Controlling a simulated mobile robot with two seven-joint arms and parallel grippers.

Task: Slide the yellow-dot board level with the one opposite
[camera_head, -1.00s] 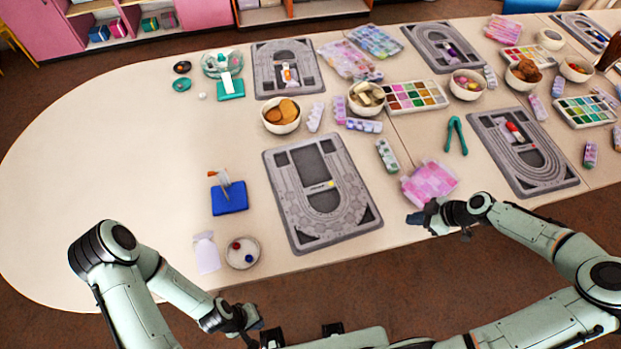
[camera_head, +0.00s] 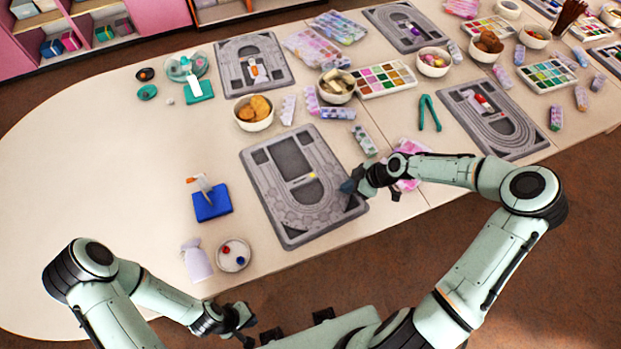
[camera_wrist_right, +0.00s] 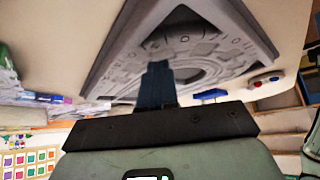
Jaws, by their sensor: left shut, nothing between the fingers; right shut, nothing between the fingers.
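The yellow-dot board (camera_head: 300,222) is a grey bead board at the table's near edge, with a small yellow dot inside its curved channels. It lies turned relative to the grey board opposite (camera_head: 277,76), which lies across the table and holds an orange and white item. My right gripper (camera_head: 349,187) is shut and empty at the yellow-dot board's right edge; contact is unclear. In the right wrist view the closed fingers (camera_wrist_right: 157,70) point at a grey board (camera_wrist_right: 235,48). My left gripper (camera_head: 247,326) is shut and empty, off the table's near edge.
A bowl of orange pieces (camera_head: 253,115) stands between the two boards. A pink packet (camera_head: 407,184) lies partly behind my right arm. The table's left end is clear.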

